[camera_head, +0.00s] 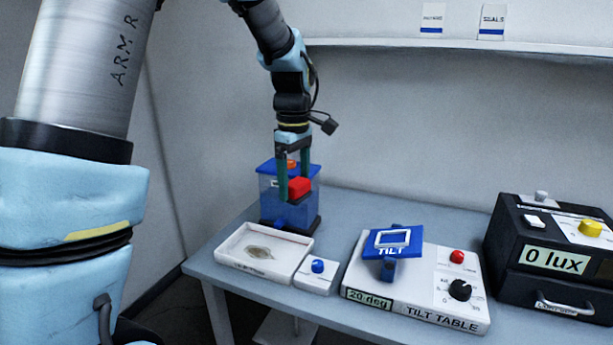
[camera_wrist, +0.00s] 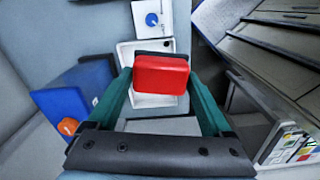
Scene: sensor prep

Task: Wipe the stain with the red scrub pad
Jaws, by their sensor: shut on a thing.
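My gripper (camera_head: 293,193) is shut on the red scrub pad (camera_head: 299,187), which it holds in the air, above and behind the white tray (camera_head: 241,231). The pad also shows between the green fingers in the wrist view (camera_wrist: 160,76). The brown stain (camera_head: 259,251) lies on the floor of the white tray in the head view. In the wrist view the pad covers part of the tray (camera_wrist: 125,53), and I cannot make out the stain there.
A blue-lidded clear container (camera_head: 268,196) stands right behind my gripper. A small white box with a blue knob (camera_head: 318,266) adjoins the tray on the right. The tilt table (camera_head: 415,309) and a black lux box (camera_head: 552,257) stand further right. A shelf (camera_head: 450,44) runs along the back wall.

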